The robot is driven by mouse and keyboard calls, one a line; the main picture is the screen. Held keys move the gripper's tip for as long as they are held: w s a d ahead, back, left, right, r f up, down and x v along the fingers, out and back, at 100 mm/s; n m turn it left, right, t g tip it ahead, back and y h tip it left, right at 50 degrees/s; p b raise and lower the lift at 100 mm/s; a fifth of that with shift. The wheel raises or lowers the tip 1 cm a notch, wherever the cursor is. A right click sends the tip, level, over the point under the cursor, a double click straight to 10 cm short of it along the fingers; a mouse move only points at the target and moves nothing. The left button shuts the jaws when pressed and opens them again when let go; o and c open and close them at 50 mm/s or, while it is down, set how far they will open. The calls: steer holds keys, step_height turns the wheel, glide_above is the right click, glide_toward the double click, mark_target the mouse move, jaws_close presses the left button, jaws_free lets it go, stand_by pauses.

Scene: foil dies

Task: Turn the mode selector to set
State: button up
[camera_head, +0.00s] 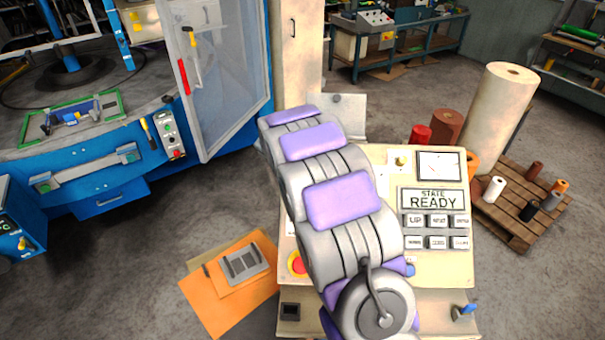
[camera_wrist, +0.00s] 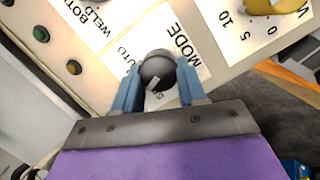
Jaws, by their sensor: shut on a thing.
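The mode selector (camera_wrist: 158,71) is a dark round knob with a pale mark, on a white label (camera_wrist: 182,30) reading "MODE" in the wrist view. Part of "AUTO" shows at the label's left; the knob and fingers hide much of the other lettering. My gripper (camera_wrist: 157,92) is shut on the knob, with one blue finger on each side. The pale mark points down and slightly left in the picture. In the head view my arm covers the selector and the gripper; the cream control panel (camera_head: 379,160) stands beneath it.
A yellow knob (camera_wrist: 268,5) with a numbered scale is at the wrist view's upper right. Several round buttons (camera_wrist: 41,34) line the left. In the head view, a display (camera_head: 433,199) reads "STATE READY" and a red button (camera_head: 297,263) sits left of my arm.

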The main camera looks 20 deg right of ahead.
steer(key=n+p, duration=0.2)
steer(key=n, duration=0.2)
steer(key=shift+s+a+n+t+h, duration=0.1)
steer(key=shift+n+t+h, duration=0.3)
steer(key=shift+f, duration=0.1)
stand_by(0.3)
steer(key=o, duration=1.1)
steer(key=shift+c, duration=0.2)
steer(key=shift+a, duration=0.1)
steer(key=v, duration=1.7)
steer(key=shift+a, duration=0.15)
